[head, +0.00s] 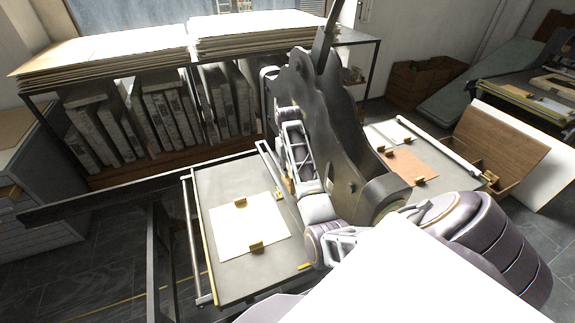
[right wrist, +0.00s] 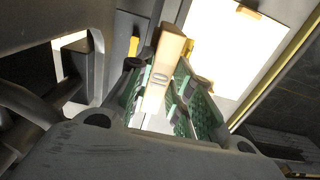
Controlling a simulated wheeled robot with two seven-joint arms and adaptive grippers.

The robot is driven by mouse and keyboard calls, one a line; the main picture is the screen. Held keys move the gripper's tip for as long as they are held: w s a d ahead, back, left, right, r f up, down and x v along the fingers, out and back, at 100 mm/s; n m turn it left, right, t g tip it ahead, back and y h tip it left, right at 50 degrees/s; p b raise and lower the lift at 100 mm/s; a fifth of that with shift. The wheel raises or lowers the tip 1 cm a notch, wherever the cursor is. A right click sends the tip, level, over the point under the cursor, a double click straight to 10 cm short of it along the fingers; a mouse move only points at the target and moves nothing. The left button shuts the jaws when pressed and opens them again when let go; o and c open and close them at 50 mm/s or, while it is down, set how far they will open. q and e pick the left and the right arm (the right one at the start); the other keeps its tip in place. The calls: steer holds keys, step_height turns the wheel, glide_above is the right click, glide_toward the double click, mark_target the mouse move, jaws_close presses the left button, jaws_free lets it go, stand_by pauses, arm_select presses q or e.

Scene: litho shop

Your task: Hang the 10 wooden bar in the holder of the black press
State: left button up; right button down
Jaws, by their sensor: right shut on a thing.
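The black press (head: 335,125) stands in the middle of the head view, its tall dark side plate rising above a grey bed. My right arm reaches in from the lower right, in front of the press. My right gripper (right wrist: 160,88) shows in the right wrist view, its green-padded fingers shut on a pale wooden bar (right wrist: 168,60). A dark engraved mark shows on the bar's end face. In the head view I cannot make out the bar, and I cannot tell where the press's holder is. My left gripper is not in view.
The grey press bed (head: 220,190) carries a white sheet (head: 255,238) with small brass clips. Behind stands a rack (head: 150,165) of upright slabs, with paper stacks (head: 110,50) on top. A second board (head: 385,135) and wooden crate (head: 480,180) lie at right.

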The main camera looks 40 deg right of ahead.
mark_target(289, 183)
steer(key=shift+s+r, duration=0.1)
steer(key=shift+f, duration=0.4)
steer(key=shift+f, duration=3.65)
steer(key=shift+f, duration=0.1)
steer(key=c, duration=1.2)
jaws_free()
